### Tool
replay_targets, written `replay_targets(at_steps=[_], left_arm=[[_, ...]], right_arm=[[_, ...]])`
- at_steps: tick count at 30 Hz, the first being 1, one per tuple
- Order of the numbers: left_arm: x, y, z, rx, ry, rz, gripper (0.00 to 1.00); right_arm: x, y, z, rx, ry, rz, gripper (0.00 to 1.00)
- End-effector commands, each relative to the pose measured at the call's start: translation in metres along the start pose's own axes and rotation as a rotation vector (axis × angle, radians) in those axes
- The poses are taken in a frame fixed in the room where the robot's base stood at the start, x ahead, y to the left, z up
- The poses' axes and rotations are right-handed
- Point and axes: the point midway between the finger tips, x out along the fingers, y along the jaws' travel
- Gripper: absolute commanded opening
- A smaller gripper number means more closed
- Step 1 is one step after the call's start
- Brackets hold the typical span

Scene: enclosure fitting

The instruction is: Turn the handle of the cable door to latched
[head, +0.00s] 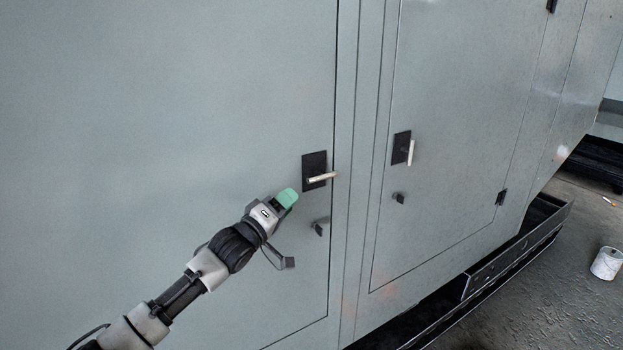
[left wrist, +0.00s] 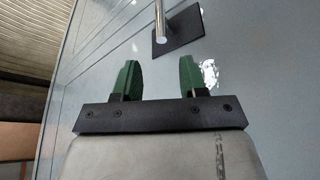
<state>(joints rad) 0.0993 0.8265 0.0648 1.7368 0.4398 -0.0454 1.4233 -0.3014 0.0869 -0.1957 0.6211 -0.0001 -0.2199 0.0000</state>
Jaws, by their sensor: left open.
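Two grey enclosure doors stand side by side in the head view, with no readable label. The left door (head: 200,100) has a pale bar handle (head: 322,177) on a black plate (head: 314,165); the bar lies nearly level, pointing right. The right door (head: 460,120) has a similar handle (head: 411,152) standing near upright. My left gripper (head: 287,198) is just left of and below the left door's handle, apart from it. In the left wrist view my left gripper (left wrist: 158,78) has its green fingers spread and empty, with the handle bar (left wrist: 162,24) beyond them. My right gripper is out of view.
Small dark fittings (head: 320,227) and (head: 399,198) stick out below the handles. A dark rail (head: 500,265) runs along the enclosure's base. A white can (head: 606,263) stands on the floor at right. The space before the right door is clear.

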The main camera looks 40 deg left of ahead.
Motion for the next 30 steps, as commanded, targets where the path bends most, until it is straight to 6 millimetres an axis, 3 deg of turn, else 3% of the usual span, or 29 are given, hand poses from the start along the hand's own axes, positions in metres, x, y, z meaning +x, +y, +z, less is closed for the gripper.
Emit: replay_targets(at_steps=[15,21,30], left_arm=[[0.081,0.002,-0.002,0.002,0.002,-0.002,0.42],[0.094,0.000,0.000,0.003,0.000,-0.003,0.42],[0.096,-0.001,0.001,0.003,-0.001,-0.003,0.42]], right_arm=[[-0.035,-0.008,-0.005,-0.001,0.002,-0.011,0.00],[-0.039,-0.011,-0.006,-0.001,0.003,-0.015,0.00],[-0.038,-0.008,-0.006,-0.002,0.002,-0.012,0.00]])
